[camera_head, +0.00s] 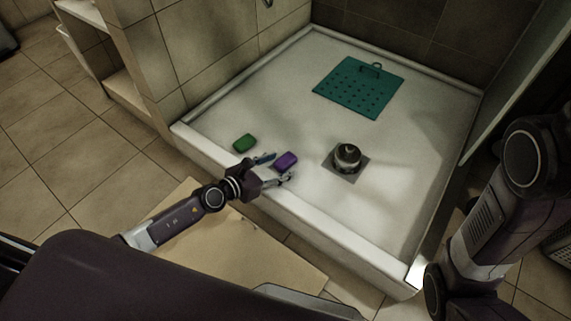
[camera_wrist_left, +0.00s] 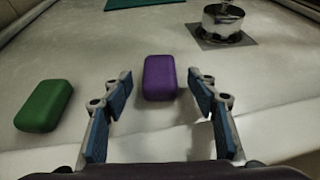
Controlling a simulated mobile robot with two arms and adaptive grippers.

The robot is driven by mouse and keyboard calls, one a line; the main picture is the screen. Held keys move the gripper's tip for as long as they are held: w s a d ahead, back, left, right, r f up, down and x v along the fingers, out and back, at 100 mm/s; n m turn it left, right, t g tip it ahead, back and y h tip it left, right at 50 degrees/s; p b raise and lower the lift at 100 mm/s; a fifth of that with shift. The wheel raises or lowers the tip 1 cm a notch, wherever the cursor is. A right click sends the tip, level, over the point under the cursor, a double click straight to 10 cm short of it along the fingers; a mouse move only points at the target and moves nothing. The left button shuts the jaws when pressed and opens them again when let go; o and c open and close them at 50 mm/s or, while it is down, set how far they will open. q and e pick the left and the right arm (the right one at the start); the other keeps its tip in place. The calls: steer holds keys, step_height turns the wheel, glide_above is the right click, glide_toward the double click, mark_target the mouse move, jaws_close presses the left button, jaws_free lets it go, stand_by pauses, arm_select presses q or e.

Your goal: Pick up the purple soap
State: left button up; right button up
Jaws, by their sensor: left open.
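The purple soap (camera_head: 286,160) lies flat in the white shower basin, close to its front rim. In the left wrist view the purple soap (camera_wrist_left: 159,77) shows just beyond and between the fingertips. My left gripper (camera_head: 275,168) reaches in over the front rim with its fingers apart, one on each side of the line to the soap. In the left wrist view my left gripper (camera_wrist_left: 159,92) is open with nothing between its blue pads. A right arm link shows at the right edge of the head view; its gripper is out of frame.
A green soap (camera_head: 245,142) lies left of the purple one, also in the left wrist view (camera_wrist_left: 44,105). A metal pot (camera_head: 347,157) on a dark square plate is to the right. A teal perforated mat (camera_head: 345,92) lies farther back. The basin's raised rim (camera_head: 330,240) runs along the front.

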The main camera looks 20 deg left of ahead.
arm_select(q)
steer(key=shift+w+d+f, duration=0.15)
steer(key=shift+w+d, duration=0.05)
steer(key=shift+w, duration=0.15)
steer(key=shift+c, duration=0.2)
steer(key=c, duration=1.2)
steer(key=shift+c, duration=0.2)
